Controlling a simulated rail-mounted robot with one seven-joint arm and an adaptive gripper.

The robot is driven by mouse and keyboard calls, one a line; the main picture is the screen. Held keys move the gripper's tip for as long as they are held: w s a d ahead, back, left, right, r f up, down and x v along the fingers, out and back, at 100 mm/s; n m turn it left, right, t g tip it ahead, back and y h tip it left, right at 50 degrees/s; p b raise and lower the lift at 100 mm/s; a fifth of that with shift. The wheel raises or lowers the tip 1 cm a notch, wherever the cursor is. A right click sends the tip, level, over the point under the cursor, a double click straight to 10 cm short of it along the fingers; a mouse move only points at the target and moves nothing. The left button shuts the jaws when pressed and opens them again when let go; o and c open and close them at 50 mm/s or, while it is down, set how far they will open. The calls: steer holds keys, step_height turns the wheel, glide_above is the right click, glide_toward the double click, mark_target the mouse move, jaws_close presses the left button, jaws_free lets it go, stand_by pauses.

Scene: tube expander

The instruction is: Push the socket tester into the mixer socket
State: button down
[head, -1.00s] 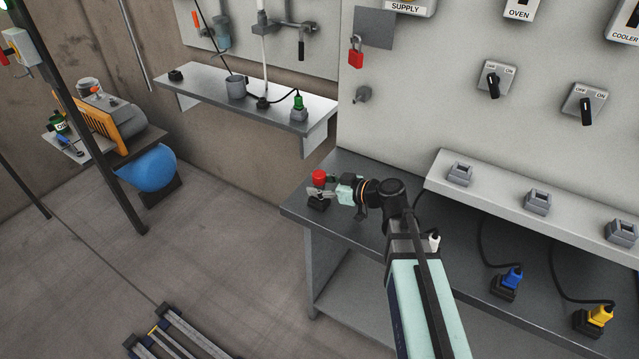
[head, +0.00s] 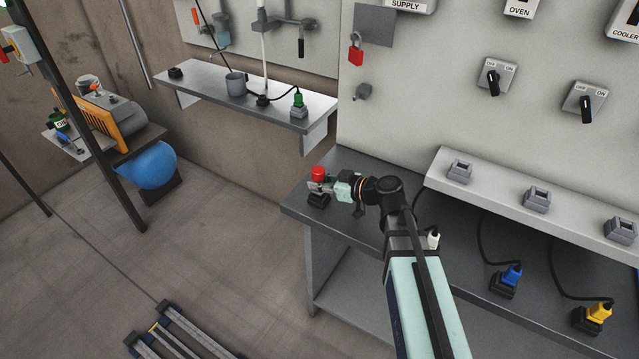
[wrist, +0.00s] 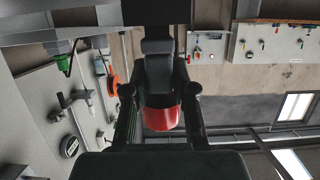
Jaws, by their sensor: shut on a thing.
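The socket tester appears to be the red-topped piece (head: 318,173) at the left end of the dark bench. My gripper (head: 321,187) is shut on it, reaching in from the right. In the wrist view the tester's red part (wrist: 160,118) shows between the two fingers. A black holder (head: 318,201) is just beneath the tester; I cannot tell whether they still touch. Three grey sockets sit on a raised ledge to the right: a left one (head: 459,170), a middle one (head: 537,200) and a right one (head: 621,230). No readable label shows which is the mixer's.
A blue plug (head: 512,275), a yellow plug (head: 599,314) and a white plug (head: 433,240) stand on the bench (head: 350,166) with cables. Rotary switches (head: 494,77) are on the wall panel above the ledge. A shelf (head: 205,86) with a green plug (head: 298,101) hangs at the left.

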steer(key=shift+r+b, duration=0.3)
steer(key=shift+r, duration=0.3)
stand_by(0.3)
steer(key=shift+r+p, duration=1.1)
steer(key=shift+r, duration=4.3)
